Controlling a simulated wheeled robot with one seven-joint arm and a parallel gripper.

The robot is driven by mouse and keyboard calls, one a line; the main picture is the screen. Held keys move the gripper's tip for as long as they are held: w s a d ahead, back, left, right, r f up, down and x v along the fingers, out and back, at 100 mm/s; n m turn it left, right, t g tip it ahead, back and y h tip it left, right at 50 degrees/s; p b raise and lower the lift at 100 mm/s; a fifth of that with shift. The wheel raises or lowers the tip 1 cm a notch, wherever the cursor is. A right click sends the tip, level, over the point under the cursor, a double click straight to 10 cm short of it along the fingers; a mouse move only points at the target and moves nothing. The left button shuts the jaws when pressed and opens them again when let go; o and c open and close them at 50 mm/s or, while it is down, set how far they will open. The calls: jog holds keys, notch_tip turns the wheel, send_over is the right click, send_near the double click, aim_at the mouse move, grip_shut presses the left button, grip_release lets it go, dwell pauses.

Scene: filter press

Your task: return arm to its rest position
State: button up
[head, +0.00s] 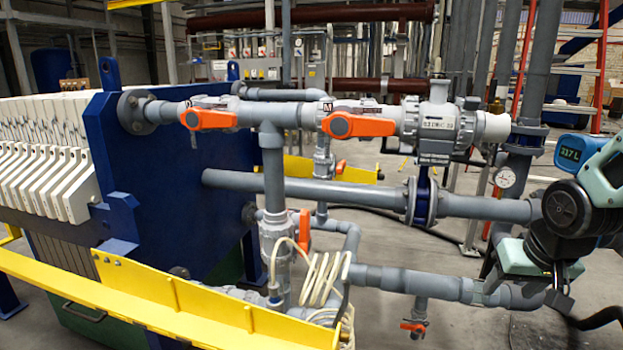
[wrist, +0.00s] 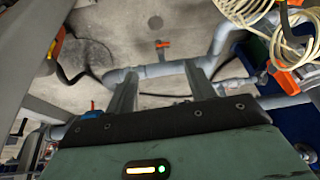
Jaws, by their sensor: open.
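My gripper (wrist: 161,74) shows in the wrist view, with two grey fingers spread apart and nothing between them. Beyond the fingers are a grey pipe and the concrete floor. In the head view my green and black arm (head: 590,195) is folded at the right edge, in front of the grey pipework. The fingers cannot be made out clearly there. The arm overlaps the right ends of the pipes in the picture; I cannot tell whether it touches them.
Orange valve handles (head: 358,125) sit on the upper pipe (head: 275,113). A blue press plate (head: 165,190) and yellow rail (head: 180,295) stand left. A coiled hose (head: 322,278) hangs low in front. Open floor (head: 480,330) lies below the pipes.

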jog(key=s+a+n+g, duration=0.2)
jog(key=s, duration=0.7)
jog(key=s+a+n+g+y, duration=0.1)
jog(key=s+a+n, duration=0.1)
jog(key=a, duration=0.6)
jog(key=shift+a+n, duration=0.35)
jog(key=shift+n, duration=0.05)
jog(key=shift+o, duration=1.2)
jog(key=s+a+r+n+g, duration=0.1)
jog(key=s+a+n, duration=0.3)
jog(key=s+a, duration=0.5)
jog(key=shift+s+a+r+n+g, duration=0.15)
jog(key=shift+s+a+n+g, duration=0.15)
jog(key=shift+s, duration=0.25)
